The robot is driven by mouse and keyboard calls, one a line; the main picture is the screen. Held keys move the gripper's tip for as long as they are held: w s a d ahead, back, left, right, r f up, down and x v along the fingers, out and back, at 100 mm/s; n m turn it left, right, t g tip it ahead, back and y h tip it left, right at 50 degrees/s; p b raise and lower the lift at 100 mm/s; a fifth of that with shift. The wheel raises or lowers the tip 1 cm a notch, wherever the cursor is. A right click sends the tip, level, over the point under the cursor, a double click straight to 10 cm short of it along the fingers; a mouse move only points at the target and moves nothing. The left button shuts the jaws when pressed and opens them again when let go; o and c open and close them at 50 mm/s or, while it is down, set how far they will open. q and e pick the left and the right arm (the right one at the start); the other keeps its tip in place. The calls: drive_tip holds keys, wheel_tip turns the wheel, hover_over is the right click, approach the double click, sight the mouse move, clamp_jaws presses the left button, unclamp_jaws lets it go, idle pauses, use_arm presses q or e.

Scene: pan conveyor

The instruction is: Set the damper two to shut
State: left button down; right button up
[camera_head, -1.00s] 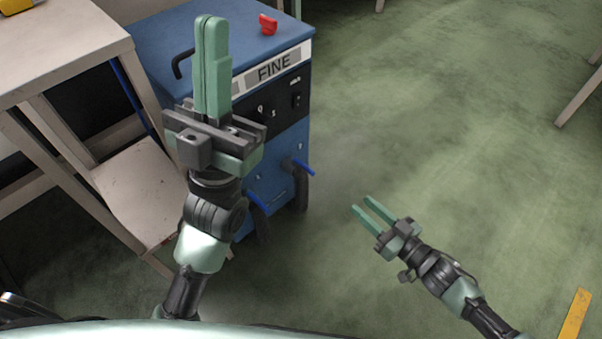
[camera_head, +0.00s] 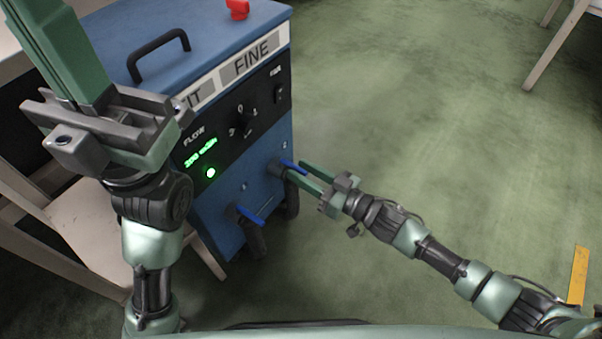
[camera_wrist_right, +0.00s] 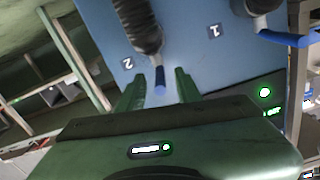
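Damper two is the blue lever (camera_head: 290,165) on the right of the blue machine's front. In the right wrist view its blue lever (camera_wrist_right: 160,79) points toward my gripper, beside the label "2" and the end of a dark ribbed hose. My right gripper (camera_head: 297,170) is open, with its fingers reaching the lever. In the right wrist view the fingers (camera_wrist_right: 157,86) stand on either side of the lever, apart from it. My left gripper (camera_head: 58,45) is raised at the upper left, its fingers together and empty, tips cut off by the frame.
The machine (camera_head: 215,50) has a black handle, a red knob (camera_head: 237,9) on top, a dial and a lit green display (camera_head: 201,153). Another blue lever (camera_head: 251,216) sits lower left; its label "1" (camera_wrist_right: 214,31) shows in the wrist view.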

drive_tip(key=shift+w+a, duration=0.2)
drive_tip(key=shift+a, duration=0.1)
clamp_jaws()
idle(1.3)
